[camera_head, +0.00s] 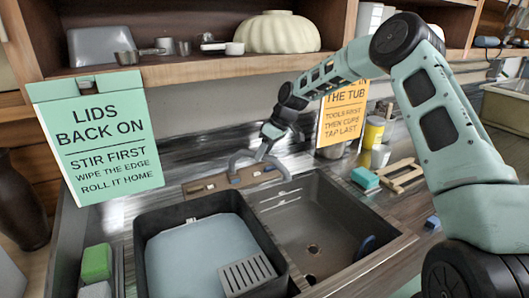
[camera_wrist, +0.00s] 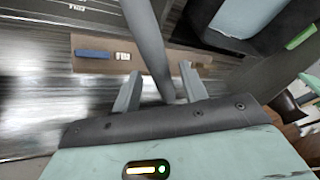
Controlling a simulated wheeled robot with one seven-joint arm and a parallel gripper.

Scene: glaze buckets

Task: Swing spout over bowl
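The grey curved spout (camera_head: 243,157) stands at a brown panel (camera_head: 208,186) behind the basins in the head view. One end of its curve hangs near the back left corner of the empty sink bowl (camera_head: 318,222), which has a drain. My gripper (camera_head: 265,146) is at the top of the spout. In the wrist view the spout (camera_wrist: 147,38) runs between the two fingers of my gripper (camera_wrist: 160,82). The fingers stand apart, with small gaps seeming to show on both sides of the spout. Contact is hard to judge.
A black tub (camera_head: 141,238) with pale blue liquid and a grey slotted piece (camera_head: 247,274) stands left of the bowl. A teal block (camera_head: 365,178) and a wooden rack (camera_head: 402,175) lie to the right. A shelf (camera_head: 200,68) and hanging signs (camera_head: 100,135) are behind.

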